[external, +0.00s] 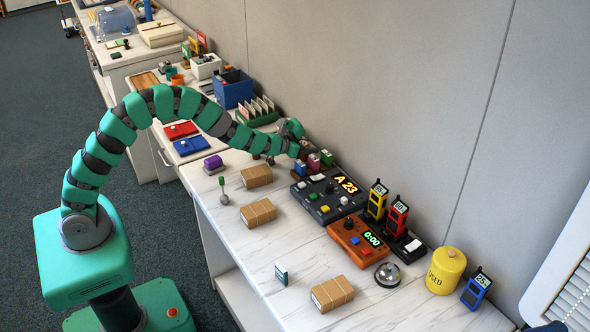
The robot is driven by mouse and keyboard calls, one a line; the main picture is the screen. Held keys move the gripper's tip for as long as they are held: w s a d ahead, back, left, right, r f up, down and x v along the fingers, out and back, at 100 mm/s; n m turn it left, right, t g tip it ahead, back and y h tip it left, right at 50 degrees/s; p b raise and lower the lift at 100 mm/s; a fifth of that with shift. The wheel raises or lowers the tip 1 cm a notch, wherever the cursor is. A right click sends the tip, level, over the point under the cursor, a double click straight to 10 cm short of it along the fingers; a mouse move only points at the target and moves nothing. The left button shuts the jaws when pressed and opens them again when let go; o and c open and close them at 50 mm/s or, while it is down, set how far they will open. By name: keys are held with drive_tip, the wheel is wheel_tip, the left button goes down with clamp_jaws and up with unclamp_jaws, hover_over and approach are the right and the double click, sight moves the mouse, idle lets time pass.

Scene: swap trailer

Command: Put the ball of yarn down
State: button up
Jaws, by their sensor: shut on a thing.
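My gripper (294,149) is at the far end of my arm, over the back of the white counter, just left of a row of small coloured blocks (314,160). It is small and partly hidden by my own wrist. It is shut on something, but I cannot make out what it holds. I cannot pick out a ball of yarn anywhere in this view; the gripper and wrist may hide it.
Brown parcels (257,176) lie on the counter (300,258). A dark console (329,195) and an orange console (358,239) stand to the right, with a bell (387,275) and yellow canister (446,270) beyond.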

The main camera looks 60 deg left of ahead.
drive_tip(key=o, duration=1)
drive_tip(key=shift+c, duration=0.2)
drive_tip(key=shift+s+r, duration=0.3)
drive_tip(key=shift+s, duration=0.1)
drive_tip(key=p+v, duration=0.1)
drive_tip(key=v, duration=1)
drive_tip(key=shift+p, duration=0.4)
